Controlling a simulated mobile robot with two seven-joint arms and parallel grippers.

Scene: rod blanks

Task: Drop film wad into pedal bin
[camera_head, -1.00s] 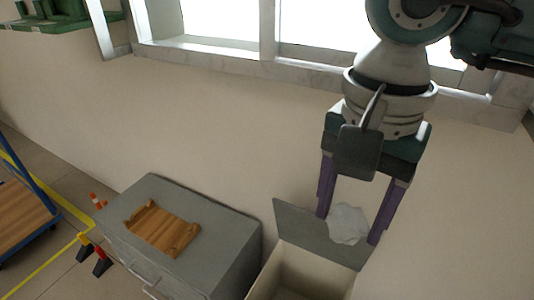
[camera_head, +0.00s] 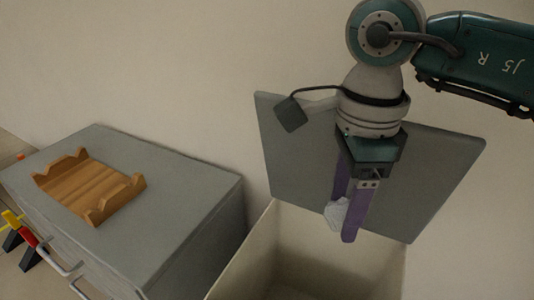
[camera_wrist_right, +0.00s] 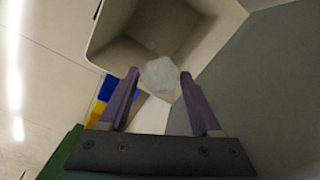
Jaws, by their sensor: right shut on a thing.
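The film wad (camera_head: 337,214) is a small whitish crumpled lump. My right gripper (camera_head: 346,220) is shut on it, with purple fingers pointing down. In the right wrist view the wad (camera_wrist_right: 160,77) sits between the two fingertips (camera_wrist_right: 160,82), in front of the bin's hollow inside. The pedal bin (camera_head: 235,262) is a cream, square-mouthed box with its grey lid (camera_head: 440,170) standing open behind it. In the head view the wad and fingertips show in front of the lid, near the bin's mouth. The bin floor is partly out of frame. My left gripper is not in view.
A grey cabinet (camera_head: 185,205) with drawer handles stands left of the bin, with a wooden cradle (camera_head: 90,187) on top. Red and yellow items (camera_head: 20,228) show at the left edge. A plain wall lies behind.

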